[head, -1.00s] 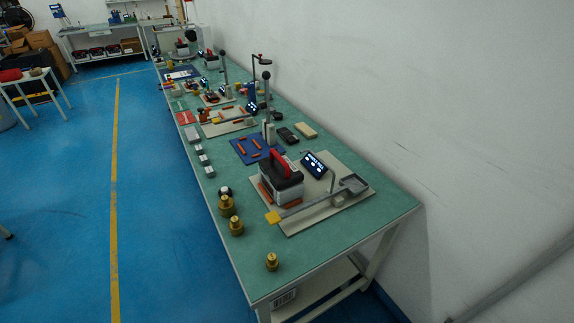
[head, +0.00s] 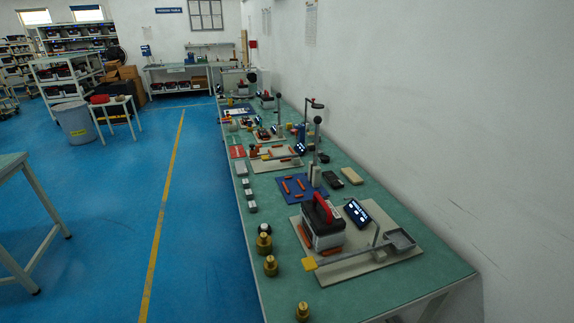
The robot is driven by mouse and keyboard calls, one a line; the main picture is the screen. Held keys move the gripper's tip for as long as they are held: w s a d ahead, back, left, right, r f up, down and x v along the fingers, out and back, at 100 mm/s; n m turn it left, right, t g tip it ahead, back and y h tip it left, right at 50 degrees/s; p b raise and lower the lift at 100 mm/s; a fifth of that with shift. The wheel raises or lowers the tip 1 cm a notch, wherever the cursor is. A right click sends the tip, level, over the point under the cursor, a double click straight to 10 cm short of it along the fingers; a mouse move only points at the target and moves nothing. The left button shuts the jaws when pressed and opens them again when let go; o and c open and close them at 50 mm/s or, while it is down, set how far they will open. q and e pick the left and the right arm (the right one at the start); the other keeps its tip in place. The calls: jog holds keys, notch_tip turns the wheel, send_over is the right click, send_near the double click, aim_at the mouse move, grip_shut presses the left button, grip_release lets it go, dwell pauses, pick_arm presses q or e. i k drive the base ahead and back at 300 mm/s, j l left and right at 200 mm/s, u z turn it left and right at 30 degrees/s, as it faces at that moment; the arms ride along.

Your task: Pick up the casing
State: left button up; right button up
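No object in the head view can be surely told as the casing. A dark box with a pale lower part and a red handle (head: 322,223) stands on a pale board (head: 407,263) at the near end of the green workbench (head: 262,208). Smaller parts lie farther along the bench, too small to tell apart. Neither of my grippers is in view.
A tilted display (head: 358,212) and a grey tray (head: 400,239) are by the box. Brass weights (head: 271,266) stand along the left bench edge. A blue mat (head: 302,188) lies behind. Open blue floor (head: 195,235) is left of the bench; a white wall is right.

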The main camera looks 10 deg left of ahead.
aim_at(323, 224)
jog(key=i+j+z, duration=0.15)
jog(key=j+z, duration=0.7)
jog(key=i+j+z, duration=0.1)
jog(key=j+z, duration=0.3)
jog(key=l, duration=0.1)
